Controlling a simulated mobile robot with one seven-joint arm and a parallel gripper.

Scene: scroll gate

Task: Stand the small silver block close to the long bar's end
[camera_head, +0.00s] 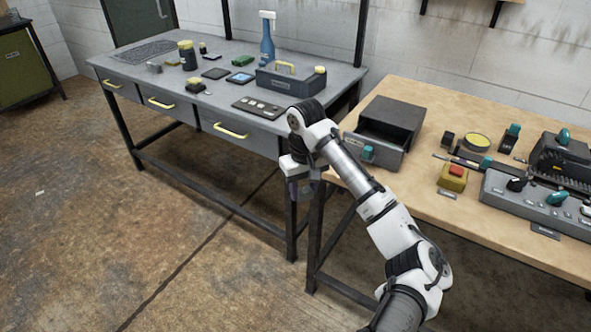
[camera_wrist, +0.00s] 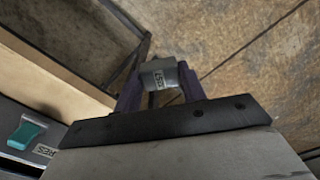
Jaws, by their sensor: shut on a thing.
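My gripper (camera_wrist: 158,86) is shut on a small silver-grey block (camera_wrist: 160,74) with a printed label. The block sits between the two purple fingers, with bare floor behind it. In the head view my gripper (camera_head: 303,188) hangs pointing down in front of the gap between the two tables; the block cannot be made out clearly there. A long thin dark bar (camera_head: 462,162) lies on the wooden table to the right, near a teal-ended part; I cannot tell for sure that it is the task's long bar. My gripper is well away from it.
An open grey drawer box (camera_head: 391,120) with a teal handle stands at the wooden table's (camera_head: 420,190) left end. A yellow button box (camera_head: 453,177) and a control panel (camera_head: 535,203) stand further right. The grey bench (camera_head: 225,100) holds several tools.

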